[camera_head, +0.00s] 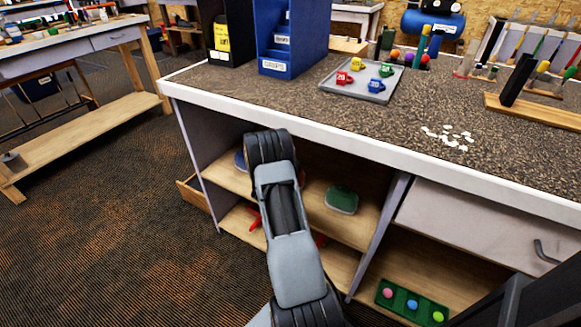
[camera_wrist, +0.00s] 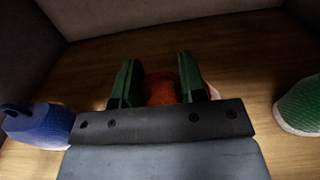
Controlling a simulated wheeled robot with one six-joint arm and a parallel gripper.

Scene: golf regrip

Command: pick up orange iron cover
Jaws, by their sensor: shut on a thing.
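The orange iron cover (camera_wrist: 160,92) shows in the wrist view between the two dark green fingers of my gripper (camera_wrist: 157,72). My gripper is shut on it, over a wooden shelf board (camera_wrist: 95,62). Only part of the cover shows; the rest is hidden by the fingers and the gripper body. In the head view my arm reaches into the open compartment under the bench, and the gripper and orange cover are hidden there.
A blue object (camera_wrist: 38,124) lies left of my gripper and a green one (camera_wrist: 300,104) right; the green one also shows in the head view (camera_head: 341,199). Grey walls (camera_wrist: 18,50) enclose the shelf. Above, the bench (camera_head: 330,135) carries a tray (camera_head: 338,88) of small coloured covers.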

